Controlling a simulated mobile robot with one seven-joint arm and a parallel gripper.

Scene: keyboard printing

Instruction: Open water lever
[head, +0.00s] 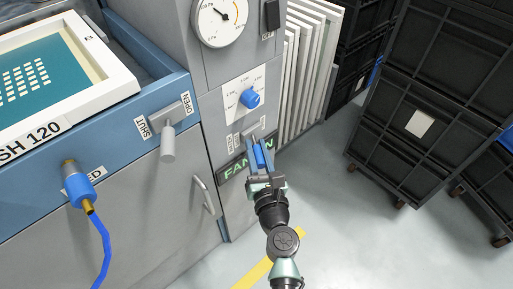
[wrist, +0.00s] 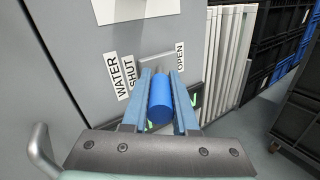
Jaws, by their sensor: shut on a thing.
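The water lever is a blue cylindrical handle (wrist: 160,103) on the grey machine panel, seen in the wrist view between labels WATER, SHUT and OPEN. In the head view the blue lever (head: 261,157) shows at the gripper's tips, largely hidden by the fingers. My gripper (head: 260,152) is at the panel with its two blue-grey fingers shut on the lever, one on each side; its fingers also fill the middle of the wrist view (wrist: 160,100). The lever's mount is partly hidden behind the fingers. The OPEN label (wrist: 180,62) is on the right, the SHUT label (wrist: 131,73) on the left.
A blue knob (head: 250,98) and a gauge (head: 222,18) sit above the lever. Another grey lever (head: 168,143) with SHUT and OPEN labels is on the blue tank at left. White panels (head: 312,65) and black crates (head: 425,110) stand at right. Floor between is clear.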

